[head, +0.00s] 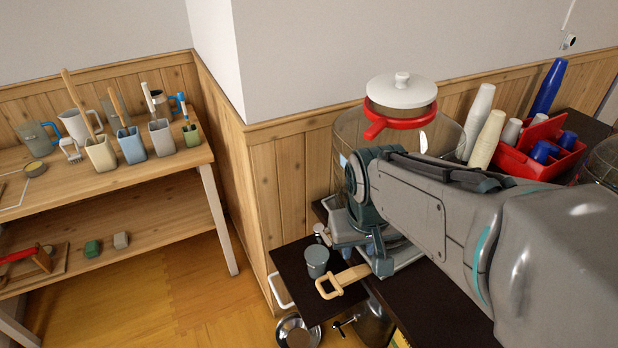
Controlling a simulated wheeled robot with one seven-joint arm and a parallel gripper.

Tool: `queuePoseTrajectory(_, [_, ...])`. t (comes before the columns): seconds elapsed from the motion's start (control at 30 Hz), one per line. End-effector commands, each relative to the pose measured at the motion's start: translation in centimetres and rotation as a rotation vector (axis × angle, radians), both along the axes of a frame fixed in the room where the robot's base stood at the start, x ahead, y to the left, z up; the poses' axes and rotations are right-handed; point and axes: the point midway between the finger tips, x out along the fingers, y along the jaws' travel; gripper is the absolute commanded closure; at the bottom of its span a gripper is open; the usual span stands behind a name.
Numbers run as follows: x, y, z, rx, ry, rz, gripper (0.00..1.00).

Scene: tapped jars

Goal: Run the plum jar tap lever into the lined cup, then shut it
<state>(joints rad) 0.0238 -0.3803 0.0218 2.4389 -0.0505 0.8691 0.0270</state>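A large clear jar (345,133) with a red collar and white lid stands behind my arm; no plum colour shows on it, so I cannot tell if it is the plum jar. A small grey cup (317,260) stands upright on a dark ledge in front of it; its lining marks are too small to make out. A small metal piece (321,234), perhaps the tap, sits just above the cup. My gripper (378,262) is low in front of the jar, right of the cup. Its fingers are mostly hidden, and I cannot see whether it holds anything.
A cream looped handle (342,281) lies beside the cup. A red caddy (520,155) and stacked cups (487,140) stand behind my arm at right. Another clear jar shows at the right edge. A wooden bench (120,180) with several mugs is at left.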

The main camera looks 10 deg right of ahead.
Motion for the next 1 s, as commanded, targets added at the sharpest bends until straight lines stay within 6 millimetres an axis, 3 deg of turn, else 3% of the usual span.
queuePoseTrajectory(0.23, [7.1, 0.9, -1.7, -0.077, 0.092, 0.121, 0.69])
queuePoseTrajectory(0.5, [14.0, 1.9, -6.1, -0.101, 0.168, 0.237, 0.69])
queuePoseTrajectory(0.73, [17.0, 2.5, -9.2, -0.092, 0.199, 0.291, 0.69])
queuePoseTrajectory(1.0, [17.6, 2.6, -10.7, -0.089, 0.204, 0.304, 0.69])
